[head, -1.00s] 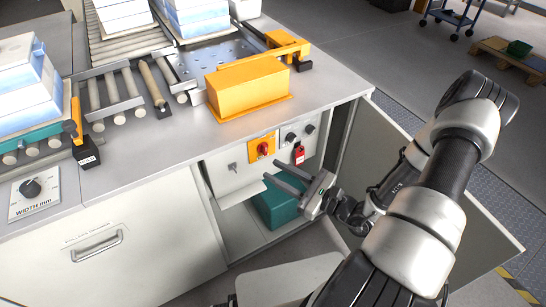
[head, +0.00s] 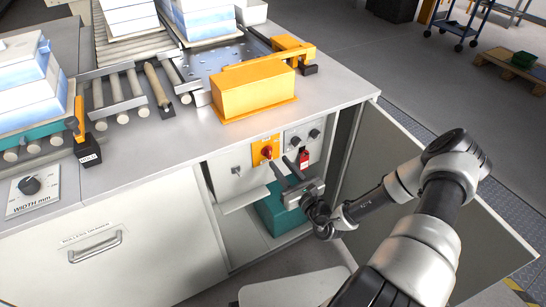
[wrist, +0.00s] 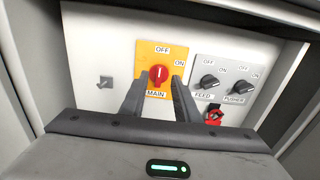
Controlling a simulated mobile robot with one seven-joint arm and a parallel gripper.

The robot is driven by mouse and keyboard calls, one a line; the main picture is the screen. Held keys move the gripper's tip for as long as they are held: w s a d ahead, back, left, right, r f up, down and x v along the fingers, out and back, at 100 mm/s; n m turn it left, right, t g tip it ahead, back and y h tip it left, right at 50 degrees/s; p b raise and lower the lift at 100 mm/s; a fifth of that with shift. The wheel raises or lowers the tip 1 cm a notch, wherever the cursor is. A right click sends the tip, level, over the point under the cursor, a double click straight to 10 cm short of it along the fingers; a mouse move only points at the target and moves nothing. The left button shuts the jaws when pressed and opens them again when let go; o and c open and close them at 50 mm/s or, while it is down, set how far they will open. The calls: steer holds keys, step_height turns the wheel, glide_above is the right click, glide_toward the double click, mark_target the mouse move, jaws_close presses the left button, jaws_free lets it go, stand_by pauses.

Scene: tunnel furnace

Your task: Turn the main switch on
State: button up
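The main switch is a red knob (wrist: 158,74) on a yellow plate (wrist: 148,50) marked OFF, ON and MAIN. Its pointer stands roughly upright, toward OFF. It also shows in the head view as a red knob (head: 267,151) on the cabinet's inner panel. My gripper (wrist: 160,90) is open, its two fingers spread to either side below the knob in the wrist view. In the head view my gripper (head: 284,169) is inside the cabinet, just below and in front of the knob. Whether the fingers touch the switch cannot be told.
FEED (wrist: 209,82) and PUSHER (wrist: 241,88) knobs sit right of the main switch, with a red padlock tag (wrist: 213,115) below FEED. A keyhole switch (wrist: 105,82) is at left. The open cabinet door (head: 385,175) stands right, and a teal box (head: 275,215) sits below.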

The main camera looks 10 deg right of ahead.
mark_target(270, 151)
steer(key=x, duration=0.6)
steer(key=shift+b, duration=0.4)
jaws_close()
